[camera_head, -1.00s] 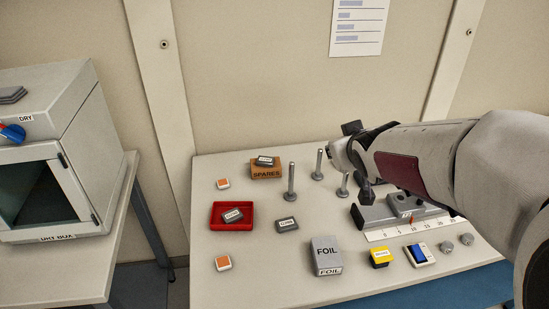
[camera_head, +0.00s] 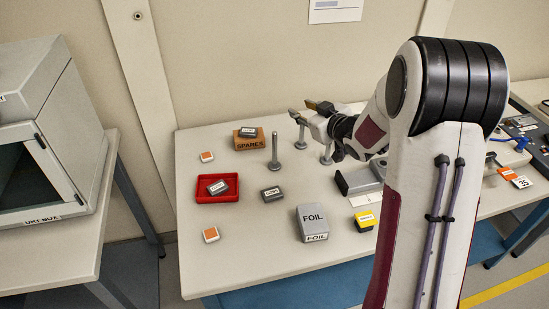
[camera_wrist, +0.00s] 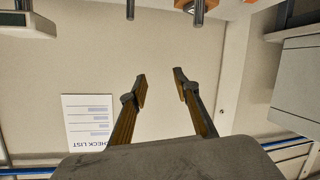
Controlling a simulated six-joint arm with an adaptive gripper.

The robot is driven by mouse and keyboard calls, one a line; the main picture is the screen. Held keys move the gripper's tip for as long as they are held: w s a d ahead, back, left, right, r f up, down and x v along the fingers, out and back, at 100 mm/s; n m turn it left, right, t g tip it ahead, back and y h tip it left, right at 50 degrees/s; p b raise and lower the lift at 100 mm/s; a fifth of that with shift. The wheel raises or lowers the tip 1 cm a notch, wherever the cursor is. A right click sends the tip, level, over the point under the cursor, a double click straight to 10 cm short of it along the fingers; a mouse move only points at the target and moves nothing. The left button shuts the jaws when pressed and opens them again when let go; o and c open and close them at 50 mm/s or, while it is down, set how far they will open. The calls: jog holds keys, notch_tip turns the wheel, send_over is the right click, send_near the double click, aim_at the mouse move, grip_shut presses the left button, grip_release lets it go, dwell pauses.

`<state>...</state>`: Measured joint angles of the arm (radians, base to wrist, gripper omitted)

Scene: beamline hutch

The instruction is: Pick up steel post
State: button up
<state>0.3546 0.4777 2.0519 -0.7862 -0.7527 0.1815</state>
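Upright steel posts stand on round bases on the table. One post (camera_head: 275,153) is clear of the arm in the head view. A second post (camera_head: 301,135) stands just right of it, its top close under my gripper (camera_head: 302,109). A third, shorter post (camera_head: 327,155) is partly covered by my arm. In the wrist view my gripper (camera_wrist: 160,90) is open, with nothing between its fingers. Two posts show cut off at the top edge there, a left post (camera_wrist: 130,9) and a right post (camera_wrist: 199,12), both apart from the fingers.
The FOIL box (camera_head: 312,223) and yellow box (camera_head: 365,221) stand in front. The wall and checklist (camera_wrist: 88,122) are behind.

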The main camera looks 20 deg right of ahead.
aim_at(275, 150)
notch_tip(275, 150, down, 12)
jog(key=s+a+n+t+y, duration=0.1)
jog(key=a+y, duration=0.1)
jog(key=y, duration=0.5)
jog(key=shift+s+a+n+y, duration=0.2)
jog(key=shift+s+n+y, duration=0.1)
jog(key=shift+s+n, duration=0.1)
jog(key=shift+x, duration=1.35)
jog(key=shift+w+a, duration=0.1)
jog(key=x, duration=0.5)
jog(key=shift+a, duration=0.15)
